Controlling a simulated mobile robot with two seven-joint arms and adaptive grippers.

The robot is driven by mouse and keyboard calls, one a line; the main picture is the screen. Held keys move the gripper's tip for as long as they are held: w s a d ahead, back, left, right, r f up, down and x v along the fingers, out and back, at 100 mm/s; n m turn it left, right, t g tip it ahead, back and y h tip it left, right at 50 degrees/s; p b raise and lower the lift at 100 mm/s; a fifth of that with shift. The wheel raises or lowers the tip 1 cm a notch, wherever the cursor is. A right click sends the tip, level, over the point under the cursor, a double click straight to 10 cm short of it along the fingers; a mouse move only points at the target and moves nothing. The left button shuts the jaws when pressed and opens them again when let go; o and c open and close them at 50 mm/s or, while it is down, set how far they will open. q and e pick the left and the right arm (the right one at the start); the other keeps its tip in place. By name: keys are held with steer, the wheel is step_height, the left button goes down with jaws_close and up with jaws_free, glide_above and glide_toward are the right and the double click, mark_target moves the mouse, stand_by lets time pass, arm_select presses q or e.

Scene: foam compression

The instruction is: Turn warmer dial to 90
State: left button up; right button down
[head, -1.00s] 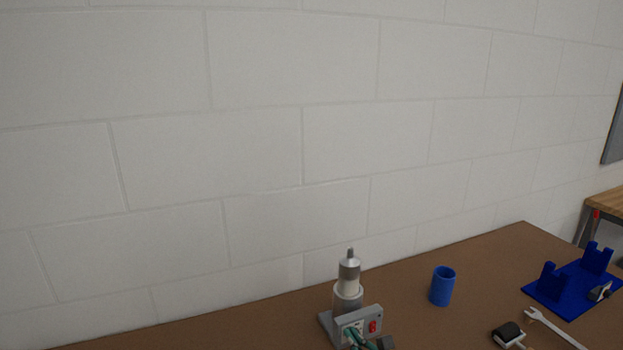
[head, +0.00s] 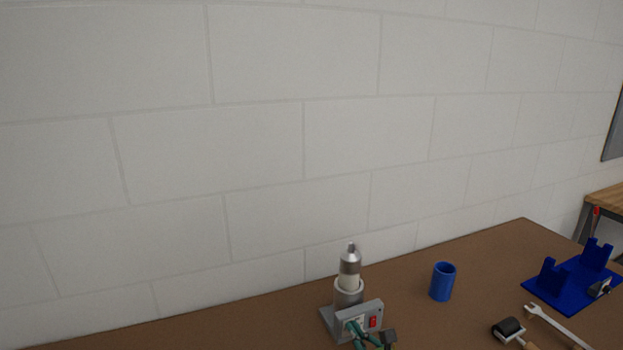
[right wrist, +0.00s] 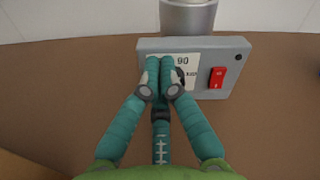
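The warmer (head: 350,295) is a grey unit near the front of the table, with a cylindrical holder and a control box in front. A silver-topped bottle (head: 349,262) with a white body stands upright in the holder. The control box (right wrist: 230,50) has a white label with "90" at its upper right and a red switch (right wrist: 217,77). My right gripper (right wrist: 160,68) has teal fingers, brought together at the label; it also shows in the head view (head: 356,327). The fingers cover most of the dial, so its pointer and setting are hidden. My left gripper is out of view.
A blue cup (head: 442,282) stands right of the warmer. Further right are a black-headed tool (head: 508,329), a wrench (head: 555,324) and a blue stand (head: 570,283). The brown table (head: 240,325) is clear left of the warmer. A pale block wall is behind.

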steer(key=shift+d+f, duration=0.1)
steer(key=shift+d, duration=0.05)
steer(key=shift+r+p, duration=0.2)
steer(key=shift+p, duration=0.25)
steer(key=shift+v, duration=3)
steer(key=shift+r, duration=0.1)
